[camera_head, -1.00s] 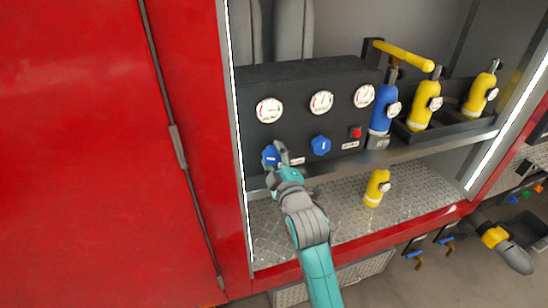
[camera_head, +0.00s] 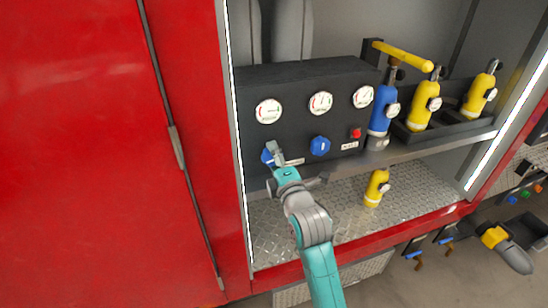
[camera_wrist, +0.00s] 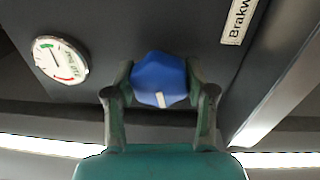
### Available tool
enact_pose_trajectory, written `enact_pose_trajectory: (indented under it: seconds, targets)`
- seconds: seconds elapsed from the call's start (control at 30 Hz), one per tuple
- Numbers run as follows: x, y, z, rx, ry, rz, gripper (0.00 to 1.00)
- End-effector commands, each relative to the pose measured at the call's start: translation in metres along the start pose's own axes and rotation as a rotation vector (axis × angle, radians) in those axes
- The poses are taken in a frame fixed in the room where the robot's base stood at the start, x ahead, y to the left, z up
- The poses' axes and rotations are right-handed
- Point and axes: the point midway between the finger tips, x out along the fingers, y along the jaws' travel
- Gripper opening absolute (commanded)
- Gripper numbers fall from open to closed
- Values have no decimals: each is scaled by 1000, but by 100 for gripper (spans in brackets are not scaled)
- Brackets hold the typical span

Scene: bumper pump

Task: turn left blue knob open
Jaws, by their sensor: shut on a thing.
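The left blue knob (camera_head: 267,156) sits low on the left of the black panel (camera_head: 300,84), partly hidden by my gripper (camera_head: 272,154) in the head view. In the wrist view the knob (camera_wrist: 160,80) lies between the two fingers of my gripper (camera_wrist: 160,88), which is shut on it from both sides. A white mark on the knob points down and slightly right in that view. A second blue knob (camera_head: 320,146) is to the right on the panel, clear of my gripper.
Three round gauges line the panel top; the left gauge (camera_head: 268,111) is above the left knob. A red button (camera_head: 357,133) is at right. A blue bottle (camera_head: 383,108) and yellow bottles (camera_head: 423,106) stand beside the panel. A small yellow bottle (camera_head: 376,187) stands on the metal floor (camera_head: 340,225).

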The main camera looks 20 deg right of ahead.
Motion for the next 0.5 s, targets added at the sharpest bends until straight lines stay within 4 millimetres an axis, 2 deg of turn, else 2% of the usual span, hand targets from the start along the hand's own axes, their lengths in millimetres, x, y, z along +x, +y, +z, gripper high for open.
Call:
enact_pose_trajectory:
  seconds: [0.43, 0.47, 0.5]
  targets:
    - [0, -2, 0, -8, 1, -3, 20]
    - [0, -2, 0, -8, 1, -4, 62]
    - [0, -2, 0, -8, 1, -3, 72]
